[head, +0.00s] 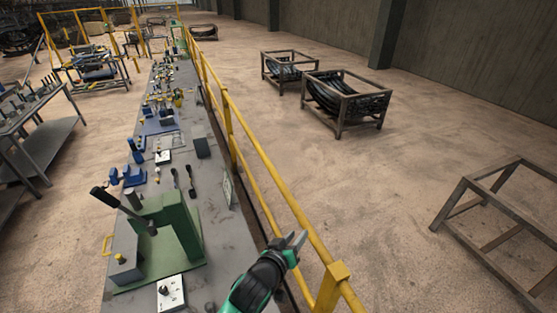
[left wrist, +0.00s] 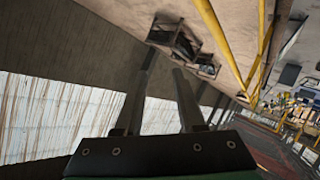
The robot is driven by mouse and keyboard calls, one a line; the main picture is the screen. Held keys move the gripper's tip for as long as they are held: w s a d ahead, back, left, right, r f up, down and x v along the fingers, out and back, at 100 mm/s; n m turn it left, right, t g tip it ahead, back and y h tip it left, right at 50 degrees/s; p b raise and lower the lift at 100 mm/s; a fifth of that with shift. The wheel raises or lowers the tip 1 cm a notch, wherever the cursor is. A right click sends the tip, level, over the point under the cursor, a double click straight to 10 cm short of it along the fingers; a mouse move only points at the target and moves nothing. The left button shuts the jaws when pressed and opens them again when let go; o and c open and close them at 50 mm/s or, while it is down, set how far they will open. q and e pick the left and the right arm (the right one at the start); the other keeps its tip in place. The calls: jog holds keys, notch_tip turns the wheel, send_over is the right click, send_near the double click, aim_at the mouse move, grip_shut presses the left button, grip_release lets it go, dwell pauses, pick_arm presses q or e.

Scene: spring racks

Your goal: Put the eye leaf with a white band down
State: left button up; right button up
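I cannot pick out an eye leaf with a white band in either view. Dark curved leaves (head: 324,93) lie stacked in the nearer brown metal rack (head: 339,121) on the floor; no white band can be made out on them. My left gripper (head: 297,242) is above the yellow rail at the bottom centre of the head view, well short of the racks. In the left wrist view its two fingers (left wrist: 165,65) stand apart with nothing between them. My right gripper is in neither view.
A second filled rack (head: 279,78) stands behind. An empty rack frame (head: 450,207) stands at right. The yellow rail (head: 245,137) runs between the floor and the grey workbench (head: 219,255), which holds a green press (head: 180,233) and tools. Open floor lies between the racks.

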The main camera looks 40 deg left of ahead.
pick_arm(q)
jog(key=d+r+m+t+h, duration=0.3)
jog(key=r+t, duration=0.5)
jog(key=r, duration=2.3)
jog(key=s+d+r+m+t+h, duration=0.1)
jog(key=s+d+r+m+t, duration=0.1)
jog(key=s+r, duration=0.5)
jog(key=s+d+r+m+t+h, duration=0.1)
jog(key=s+r+m+t, duration=0.3)
jog(key=s+r, duration=0.4)
notch_tip(320, 180, up, 5)
jog(key=shift+s+d+r+t, duration=0.1)
jog(key=shift+s+d+t, duration=0.2)
jog(key=shift+d, duration=0.4)
